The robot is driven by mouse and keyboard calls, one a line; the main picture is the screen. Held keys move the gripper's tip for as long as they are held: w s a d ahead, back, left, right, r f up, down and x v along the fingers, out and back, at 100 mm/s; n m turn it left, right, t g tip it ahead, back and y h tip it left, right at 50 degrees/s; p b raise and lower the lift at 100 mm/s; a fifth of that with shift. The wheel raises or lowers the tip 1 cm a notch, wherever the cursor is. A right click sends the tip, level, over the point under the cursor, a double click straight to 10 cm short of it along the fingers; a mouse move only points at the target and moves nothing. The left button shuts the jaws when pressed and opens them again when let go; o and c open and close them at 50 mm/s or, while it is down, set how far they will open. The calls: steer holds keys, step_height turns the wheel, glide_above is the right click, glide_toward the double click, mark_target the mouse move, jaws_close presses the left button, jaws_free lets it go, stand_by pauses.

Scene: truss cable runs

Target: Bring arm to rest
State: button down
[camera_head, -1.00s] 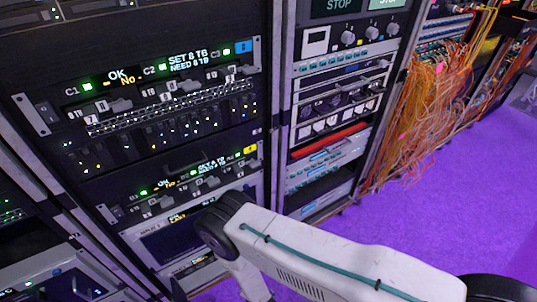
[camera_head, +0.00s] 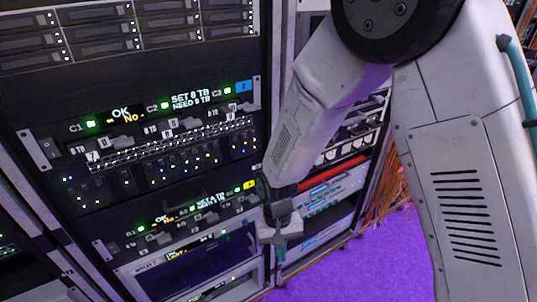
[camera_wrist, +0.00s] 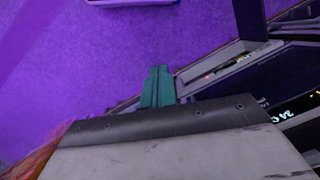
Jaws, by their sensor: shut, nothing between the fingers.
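My arm reaches down from the top right of the head view, its white links bent at a dark joint. My gripper (camera_head: 281,248) hangs at its lower end, in front of the gap between two equipment racks. Its teal fingers point down and are closed together, with nothing held. In the wrist view the teal fingertips of my gripper (camera_wrist: 158,86) are side by side over the purple floor (camera_wrist: 100,70). I cannot tell the exact distance from the gripper to the rack fronts.
The left rack has an upper panel (camera_head: 160,140) with green lights and a lower panel (camera_head: 190,212). My arm hides much of the right rack, which has a red strip (camera_head: 335,178). Orange cables (camera_head: 388,190) hang behind. The purple floor (camera_head: 385,262) is clear at lower centre.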

steer(key=s+d+r+t, duration=0.1)
steer(key=s+d+r, duration=0.4)
steer(key=r, duration=0.5)
steer(key=s+d+r+m+t, duration=0.1)
steer(key=s+d+r, duration=0.4)
steer(key=d+r, duration=0.5)
steer(key=s+d+r+m+t, duration=0.1)
steer(key=s+d+r+t, duration=0.1)
steer(key=s+d+r, duration=0.3)
steer(key=d+r, duration=0.3)
steer(key=r, duration=0.3)
steer(key=shift+s+d+r+y, duration=0.2)
steer(key=shift+s+d+y, duration=0.05)
steer(key=shift+s+y, duration=0.15)
